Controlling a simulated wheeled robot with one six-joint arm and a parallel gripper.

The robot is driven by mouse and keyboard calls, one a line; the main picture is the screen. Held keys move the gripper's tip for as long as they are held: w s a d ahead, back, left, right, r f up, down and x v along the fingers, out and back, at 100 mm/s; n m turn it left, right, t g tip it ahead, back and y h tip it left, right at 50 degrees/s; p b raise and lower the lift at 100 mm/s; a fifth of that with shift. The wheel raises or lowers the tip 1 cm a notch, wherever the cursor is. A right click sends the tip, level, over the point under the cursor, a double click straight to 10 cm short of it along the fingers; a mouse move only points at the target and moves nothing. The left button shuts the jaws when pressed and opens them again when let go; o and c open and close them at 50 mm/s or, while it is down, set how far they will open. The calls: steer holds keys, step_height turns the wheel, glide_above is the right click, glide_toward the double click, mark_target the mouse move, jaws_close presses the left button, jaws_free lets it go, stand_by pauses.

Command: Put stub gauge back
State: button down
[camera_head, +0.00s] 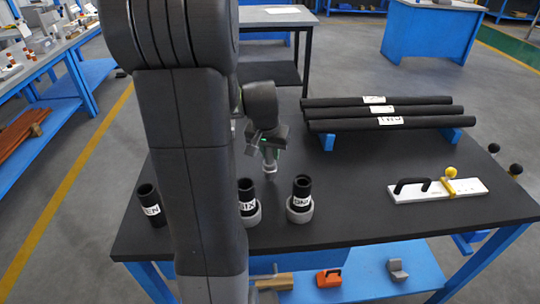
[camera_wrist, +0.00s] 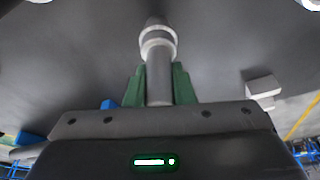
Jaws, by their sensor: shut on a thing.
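My gripper (camera_head: 266,146) hangs over the black table top, left of its middle, partly behind my own arm in the head view. In the wrist view its green fingers (camera_wrist: 158,86) are shut on a grey, stepped cylinder (camera_wrist: 158,60), which looks like the stub gauge. The gauge has a paler collar and a narrower end beyond the fingers. In the head view the gauge (camera_head: 270,164) points down beneath the gripper. I cannot tell whether its lower end touches the table.
Black labelled tubes stand near the front edge: one alone at left (camera_head: 151,206), one in a grey ring (camera_head: 248,197) beside my arm, one in another ring (camera_head: 300,192). Long black bars (camera_head: 390,112) lie on blue supports behind. A white plate with handle (camera_head: 438,190) lies right.

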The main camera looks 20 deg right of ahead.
steer(key=shift+f, duration=0.55)
steer(key=shift+f, duration=0.25)
steer(key=c, duration=1.2)
jaws_free()
steer(key=shift+r, duration=0.1)
steer(key=shift+c, duration=0.2)
steer(key=shift+a+r, duration=0.1)
steer(key=shift+r, duration=0.55)
steer(key=v, duration=1.1)
steer(key=shift+p, duration=0.4)
steer(key=shift+s, duration=0.1)
